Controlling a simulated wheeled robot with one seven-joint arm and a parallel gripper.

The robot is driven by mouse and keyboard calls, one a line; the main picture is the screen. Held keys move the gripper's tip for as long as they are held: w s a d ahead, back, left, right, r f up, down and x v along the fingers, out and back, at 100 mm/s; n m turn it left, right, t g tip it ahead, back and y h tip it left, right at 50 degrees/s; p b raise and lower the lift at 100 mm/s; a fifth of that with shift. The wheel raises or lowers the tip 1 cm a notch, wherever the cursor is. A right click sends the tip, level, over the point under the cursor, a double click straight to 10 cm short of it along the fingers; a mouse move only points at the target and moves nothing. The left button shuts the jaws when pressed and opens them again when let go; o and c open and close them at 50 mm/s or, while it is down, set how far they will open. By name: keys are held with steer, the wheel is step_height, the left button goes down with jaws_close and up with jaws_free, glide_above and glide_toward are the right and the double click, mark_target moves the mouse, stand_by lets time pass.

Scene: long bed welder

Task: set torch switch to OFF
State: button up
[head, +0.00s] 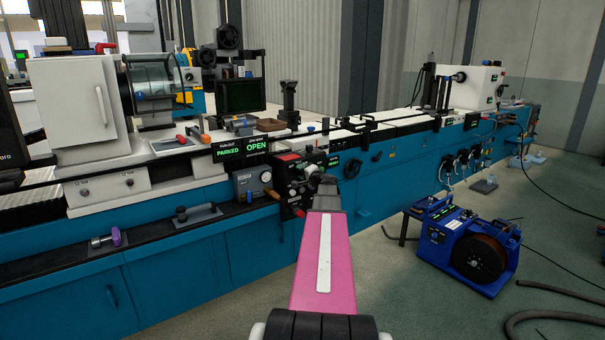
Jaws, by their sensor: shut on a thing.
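My gripper (327,182) is at the end of my pink arm, at the right side of a dark control panel (291,182) on the front of the blue machine bed. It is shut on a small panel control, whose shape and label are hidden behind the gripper. The panel has a red display at its top and several small knobs and levers beside my gripper. The lettering is too small to read, so I cannot tell which control is the torch switch or how it is set.
A gauge box (252,181) is left of the panel. Signs reading PARKED (227,151) and OPEN (257,148) stand above it. A blue wire feeder (458,248) stands on the floor at right, with hoses (558,317) nearby. Floor between it and the bed is mostly clear.

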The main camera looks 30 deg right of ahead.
steer(key=shift+f, duration=0.1)
stand_by(0.4)
steer(key=o, duration=0.9)
steer(key=shift+o, duration=0.2)
steer(key=s, duration=1)
steer(key=shift+s+d, duration=0.4)
